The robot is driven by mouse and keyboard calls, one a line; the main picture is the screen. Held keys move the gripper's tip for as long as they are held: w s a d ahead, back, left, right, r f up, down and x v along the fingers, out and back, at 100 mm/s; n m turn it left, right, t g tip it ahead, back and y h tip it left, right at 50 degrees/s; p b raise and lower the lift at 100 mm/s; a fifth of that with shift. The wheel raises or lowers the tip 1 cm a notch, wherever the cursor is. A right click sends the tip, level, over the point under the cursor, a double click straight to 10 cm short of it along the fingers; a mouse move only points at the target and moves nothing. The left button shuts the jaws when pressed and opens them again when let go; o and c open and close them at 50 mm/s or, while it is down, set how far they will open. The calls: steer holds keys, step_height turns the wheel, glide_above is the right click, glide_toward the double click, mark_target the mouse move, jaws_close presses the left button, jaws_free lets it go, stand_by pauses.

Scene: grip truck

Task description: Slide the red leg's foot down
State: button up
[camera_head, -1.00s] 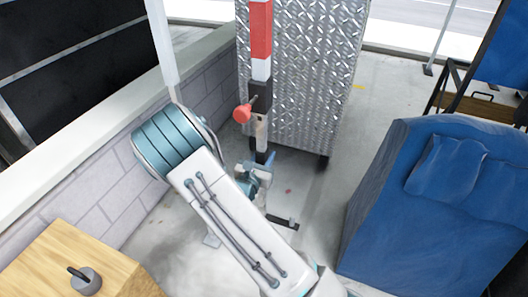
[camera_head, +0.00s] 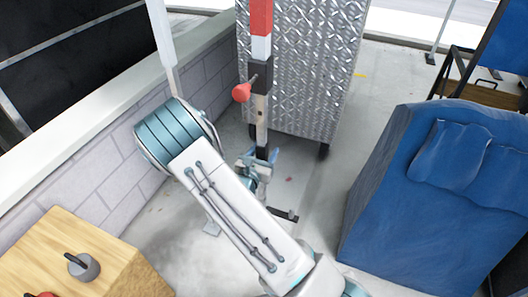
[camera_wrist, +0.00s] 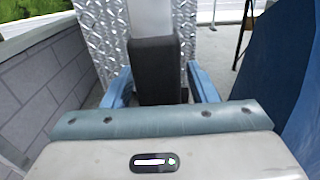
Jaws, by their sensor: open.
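The red leg (camera_head: 261,18) is an upright striped red and white post in front of the metal truck box. It has a dark collar (camera_head: 259,72) with a red knob (camera_head: 242,92), and a narrower grey post (camera_head: 262,115) below it. Its black foot (camera_head: 262,153) is at the lower end, partly hidden by my gripper (camera_head: 256,163). In the wrist view, a dark block (camera_wrist: 156,68), apparently the foot, stands between the two blue fingers of my gripper (camera_wrist: 161,86). The fingers are open, one on each side, with visible gaps. Contact is unclear, and the foot's lower end is hidden.
The diamond-plate box (camera_head: 305,70) stands right behind the leg. A low block wall (camera_head: 110,165) runs along the left. A wooden box (camera_head: 75,250) is at front left, and a large blue-covered object (camera_head: 410,210) at right. Open floor lies between.

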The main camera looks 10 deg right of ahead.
steer(key=v, duration=1.3)
steer(key=shift+s+a, duration=0.25)
steer(key=shift+s, duration=0.1)
steer(key=s+d+r+m+g+h+p, duration=0.1)
steer(key=s+d+r+m+g+p, duration=0.35)
steer(key=d+r+m+g, duration=0.3)
steer(key=s+d+r+m+g+p, duration=0.3)
steer(key=s+d+r+m+g, duration=0.25)
steer(key=r+m+g, duration=0.35)
steer(key=s+a+r+m+t+y+p, duration=0.2)
steer(key=s+a+r+m+y+p, duration=0.1)
steer(key=r+m+y, duration=0.2)
steer(key=s+a+r+m+t+y+p, duration=0.2)
steer(key=r+m+y, duration=0.4)
steer(key=r, duration=0.4)
steer(key=shift+s+a+m+t+y+p, duration=0.35)
steer(key=shift+s+a+m+p, duration=0.15)
steer(key=shift+s+m+p, duration=0.35)
